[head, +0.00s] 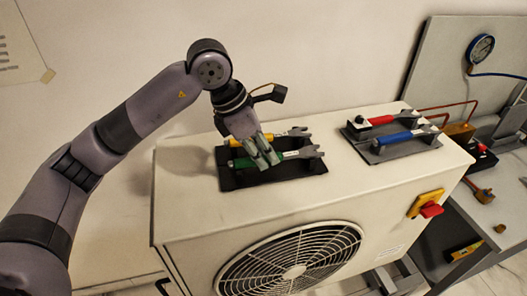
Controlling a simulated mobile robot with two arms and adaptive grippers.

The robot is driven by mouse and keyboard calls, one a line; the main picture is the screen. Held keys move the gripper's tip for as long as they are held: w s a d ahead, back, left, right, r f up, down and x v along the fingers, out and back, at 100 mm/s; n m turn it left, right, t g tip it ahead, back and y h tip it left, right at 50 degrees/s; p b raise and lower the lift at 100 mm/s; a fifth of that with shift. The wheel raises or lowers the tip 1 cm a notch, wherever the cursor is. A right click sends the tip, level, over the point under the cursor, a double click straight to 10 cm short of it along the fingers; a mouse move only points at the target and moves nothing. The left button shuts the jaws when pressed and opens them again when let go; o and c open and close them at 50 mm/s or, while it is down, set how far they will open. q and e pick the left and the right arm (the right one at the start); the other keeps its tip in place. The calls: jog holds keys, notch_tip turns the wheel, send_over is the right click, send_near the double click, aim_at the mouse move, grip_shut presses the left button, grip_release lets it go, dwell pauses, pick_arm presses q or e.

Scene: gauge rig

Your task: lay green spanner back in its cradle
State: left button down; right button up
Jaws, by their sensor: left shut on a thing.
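The green spanner (291,155) lies level at the front of the left dark cradle tray (227,183), on top of the white fan unit. Its grey open jaw end points right. My left gripper (266,158) comes down from above and is shut on the spanner's green handle. The fingers hide part of the handle. I cannot tell whether the spanner rests fully in the cradle or is held just above it. My right gripper is not in view.
A yellow spanner (290,134) lies just behind, close to my left gripper. A second tray to the right holds a red spanner (381,120) and a blue spanner (393,138). A gauge (481,48) and copper pipes stand at the far right. The unit's front top (350,190) is clear.

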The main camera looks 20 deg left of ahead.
pick_arm(q)
jog(key=shift+f, duration=0.2)
jog(key=c, duration=1.4)
grip_release()
jog(key=shift+c, duration=0.2)
jog(key=v, duration=1.2)
